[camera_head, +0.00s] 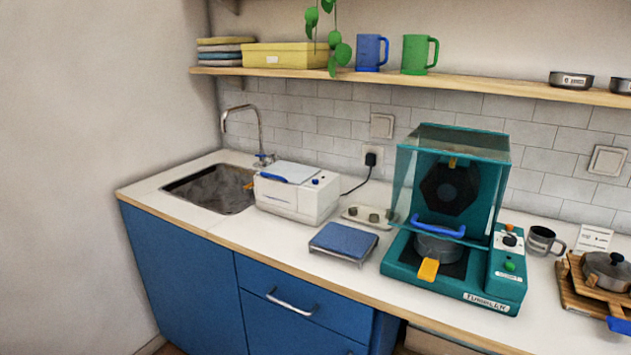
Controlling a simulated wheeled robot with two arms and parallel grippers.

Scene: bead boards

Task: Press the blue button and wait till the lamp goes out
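A small blue button (316,182) shows on the top right of a white machine (296,199) on the counter. The machine has a pale lid with a blue handle (287,179). A dark cord runs from it to a wall socket. I cannot make out a lit lamp on it; the details are too small. A teal machine (400,262) to the right has a clear raised hood, a black knob (509,240) and a green button (509,267). Neither of my grippers is in view.
A sink (212,190) with a tap lies left of the white machine. A blue-topped stand (343,241) sits in front of it to the right. A grey mug (541,240) and a lidded pot (606,268) are at the right. The counter's front left is clear.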

